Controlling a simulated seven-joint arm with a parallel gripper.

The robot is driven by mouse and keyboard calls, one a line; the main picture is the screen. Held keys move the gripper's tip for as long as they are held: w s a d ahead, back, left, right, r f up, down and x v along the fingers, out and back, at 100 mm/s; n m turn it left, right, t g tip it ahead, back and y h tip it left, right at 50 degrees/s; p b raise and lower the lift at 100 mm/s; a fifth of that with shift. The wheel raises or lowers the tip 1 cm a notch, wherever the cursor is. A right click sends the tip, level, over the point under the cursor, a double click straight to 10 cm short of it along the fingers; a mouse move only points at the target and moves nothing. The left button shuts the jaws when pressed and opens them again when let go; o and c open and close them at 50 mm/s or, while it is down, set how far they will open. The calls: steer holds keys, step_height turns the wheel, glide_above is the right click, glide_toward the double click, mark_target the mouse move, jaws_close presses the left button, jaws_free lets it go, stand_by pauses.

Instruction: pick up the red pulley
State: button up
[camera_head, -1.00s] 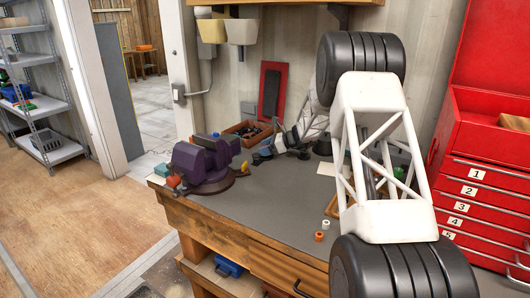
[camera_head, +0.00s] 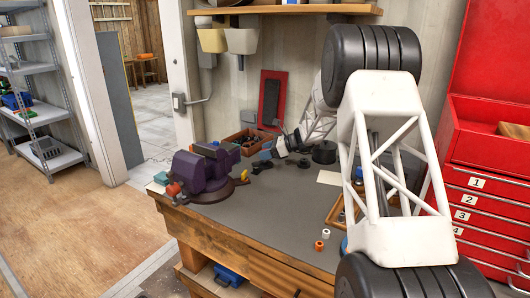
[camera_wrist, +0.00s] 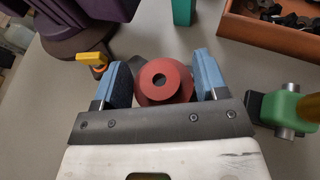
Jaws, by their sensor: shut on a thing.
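The red pulley (camera_wrist: 165,80), a round disc with a dark centre hole, sits between the two blue finger pads of my gripper (camera_wrist: 163,70) in the wrist view. Both pads close in on its sides, and my gripper is shut on it. In the head view my gripper (camera_head: 283,147) is over the back of the workbench (camera_head: 270,205), to the right of the purple vise. I cannot make out the pulley there. Whether the pulley touches the bench is not clear.
The purple vise (camera_head: 205,172) stands at the bench's left end. A brown box of dark parts (camera_wrist: 271,30) lies close by, with a green and silver item (camera_wrist: 288,112) at right in the wrist view. A red tool chest (camera_head: 480,190) stands right. The bench's middle front is clear.

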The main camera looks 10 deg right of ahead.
steer(key=s, duration=0.8)
steer(key=s+a+r, duration=0.1)
steer(key=s, duration=0.4)
steer(key=shift+w+a+r, duration=0.1)
steer(key=shift+r, duration=0.1)
stand_by(0.5)
